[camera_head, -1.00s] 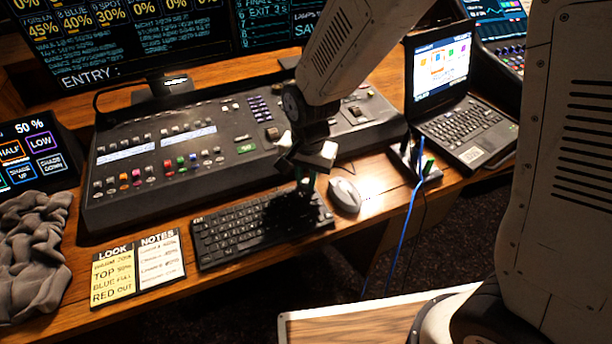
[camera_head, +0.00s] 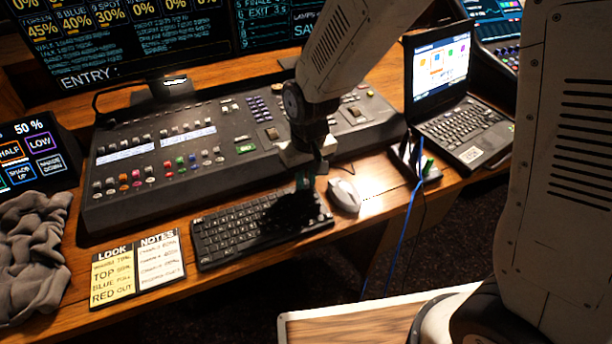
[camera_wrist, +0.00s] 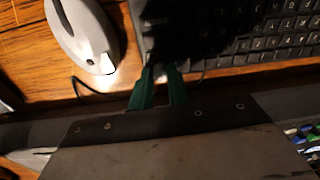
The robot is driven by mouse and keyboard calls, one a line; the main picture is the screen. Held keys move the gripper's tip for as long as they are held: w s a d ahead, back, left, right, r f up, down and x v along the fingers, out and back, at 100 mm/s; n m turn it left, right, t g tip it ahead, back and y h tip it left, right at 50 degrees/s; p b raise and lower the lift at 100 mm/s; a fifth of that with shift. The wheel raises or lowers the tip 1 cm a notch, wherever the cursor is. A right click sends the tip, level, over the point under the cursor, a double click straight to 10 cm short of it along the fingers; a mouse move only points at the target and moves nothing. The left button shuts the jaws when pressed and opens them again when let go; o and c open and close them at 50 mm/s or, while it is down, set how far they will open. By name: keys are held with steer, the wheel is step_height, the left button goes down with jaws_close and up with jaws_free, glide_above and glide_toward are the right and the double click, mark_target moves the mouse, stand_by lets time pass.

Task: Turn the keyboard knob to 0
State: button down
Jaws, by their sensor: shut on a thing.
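The black keyboard (camera_head: 228,236) lies near the front edge of the desk. It also shows at the top right of the wrist view (camera_wrist: 275,42). My gripper (camera_head: 303,183) reaches down to the keyboard's far right corner. In the wrist view, its two green fingers (camera_wrist: 159,70) are close together at that corner, with a small dark gap between their tips. The fingers are shut on the knob, which they hide almost wholly. I cannot read any mark or setting on it.
A grey-white mouse (camera_head: 344,195) lies close to the right of the gripper. The mixing console (camera_head: 150,205) stands behind the keyboard. LOOK and NOTES cards (camera_head: 113,276) lie to its left. A laptop (camera_head: 465,128) and blue cable (camera_head: 408,215) are further right.

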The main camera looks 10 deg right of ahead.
mark_target(307, 181)
steer(key=shift+n, duration=0.6)
steer(key=c, duration=1.3)
jaws_free()
steer(key=shift+c, duration=0.2)
step_height(307, 181, up, 8)
steer(key=shift+w+d+f, duration=0.1)
steer(key=shift+d, duration=0.05)
